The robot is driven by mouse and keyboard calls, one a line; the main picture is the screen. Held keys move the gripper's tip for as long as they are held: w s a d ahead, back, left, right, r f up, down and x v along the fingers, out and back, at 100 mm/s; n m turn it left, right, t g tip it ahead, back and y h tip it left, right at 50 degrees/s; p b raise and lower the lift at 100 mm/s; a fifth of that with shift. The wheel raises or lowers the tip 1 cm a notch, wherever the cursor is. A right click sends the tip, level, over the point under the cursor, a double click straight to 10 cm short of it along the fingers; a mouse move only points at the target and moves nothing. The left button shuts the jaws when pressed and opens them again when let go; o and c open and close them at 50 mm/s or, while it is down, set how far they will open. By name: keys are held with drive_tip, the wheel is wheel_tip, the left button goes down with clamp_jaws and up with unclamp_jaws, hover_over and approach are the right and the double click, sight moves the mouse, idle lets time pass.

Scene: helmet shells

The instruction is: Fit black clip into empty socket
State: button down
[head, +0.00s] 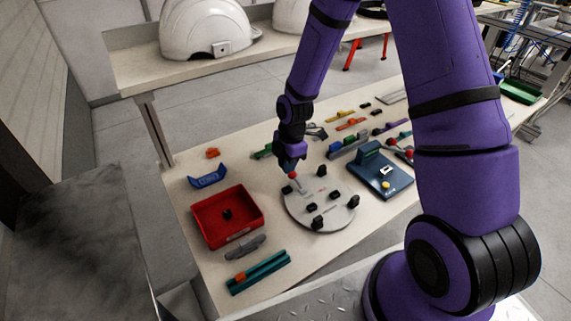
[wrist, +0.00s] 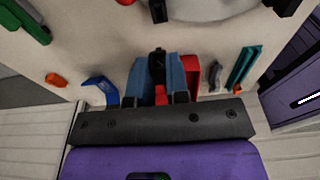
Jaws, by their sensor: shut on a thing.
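In the wrist view my gripper (wrist: 157,82) is shut on a black clip (wrist: 158,60), which sticks out past the fingertips. In the head view the held clip is hidden by the fingers. Several black clips stand on the plate, one at its right edge (head: 354,201) and one at its front (head: 317,223). I cannot make out which socket is empty.
A dark blue fixture (head: 372,182) stands right of the plate. A blue bracket (head: 208,177), grey part (head: 245,247) and teal rail (head: 258,272) lie on the left of the bench. White helmets (head: 203,28) sit behind.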

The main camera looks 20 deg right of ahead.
drive_tip(key=shift+f, duration=2.9)
drive_tip(key=shift+f, duration=1.15)
drive_tip(key=c, duration=1)
unclamp_jaws()
drive_tip(key=shift+c, duration=0.2)
wheel_tip(320, 180, up, 11)
drive_tip(key=d, duration=0.1)
drive_tip(key=shift+d+f, duration=0.15)
drive_tip(key=shift+w, duration=0.1)
